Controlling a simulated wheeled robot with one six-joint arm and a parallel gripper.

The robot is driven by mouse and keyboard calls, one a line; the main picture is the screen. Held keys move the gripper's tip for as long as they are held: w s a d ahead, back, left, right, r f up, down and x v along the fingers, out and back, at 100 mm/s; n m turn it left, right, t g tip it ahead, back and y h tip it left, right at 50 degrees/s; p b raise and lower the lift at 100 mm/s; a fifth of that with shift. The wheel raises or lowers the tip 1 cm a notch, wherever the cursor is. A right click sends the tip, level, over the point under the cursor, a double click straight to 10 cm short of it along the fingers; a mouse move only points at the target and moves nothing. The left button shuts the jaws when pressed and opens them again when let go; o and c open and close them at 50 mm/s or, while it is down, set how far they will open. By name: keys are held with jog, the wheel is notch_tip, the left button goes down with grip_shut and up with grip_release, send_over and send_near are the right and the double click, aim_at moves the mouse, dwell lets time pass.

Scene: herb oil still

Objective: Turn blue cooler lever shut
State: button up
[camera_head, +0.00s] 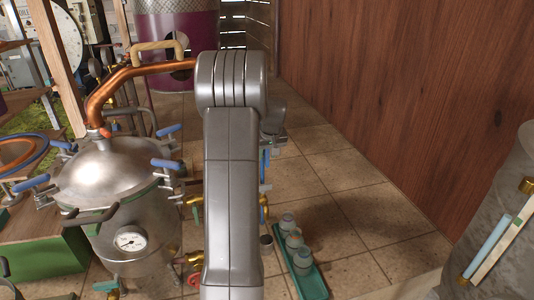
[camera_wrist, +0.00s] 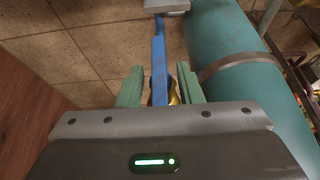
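In the wrist view a long flat blue lever (camera_wrist: 158,55) runs from a grey block at the top edge down between the two green fingers of my gripper (camera_wrist: 160,86). The fingers are open, with a gap on each side of the lever. A bit of brass shows beside the lever between the fingers; the gripper body hides what lies below. A teal cylinder (camera_wrist: 228,55) with a grey band stands right of the fingers. In the head view my arm covers the middle and hides the fingers. Small blue parts (camera_head: 263,160) show just right of it; I cannot tell if they are this lever.
A steel pot (camera_head: 110,180) with blue-handled clamps and a dial stands left of my arm, a copper pipe (camera_head: 120,80) rising from its lid. A green tray (camera_head: 307,280) with several small jars lies on the tiled floor. A wooden wall (camera_head: 400,90) bounds the right; tiles before it are clear.

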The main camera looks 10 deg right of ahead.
grip_shut()
jog(key=shift+d+y, duration=0.1)
jog(key=shift+y, duration=0.2)
jog(key=shift+d+m+y+p, duration=0.2)
jog(key=shift+m+y+p, duration=0.1)
jog(key=shift+y, duration=0.6)
jog(key=m+y+b, duration=0.1)
jog(key=y, duration=0.3)
jog(key=f+m+t+y+b, duration=0.1)
jog(key=y+b, duration=0.1)
jog(key=y, duration=0.3)
jog(key=m+t+y+b, duration=0.1)
jog(key=m+y, duration=0.1)
jog(key=y, duration=0.3)
jog(key=shift+d+f, duration=0.2)
jog(key=shift+d, duration=0.2)
jog(key=shift+y+b, duration=0.3)
jog(key=shift+o, duration=0.6)
grip_release()
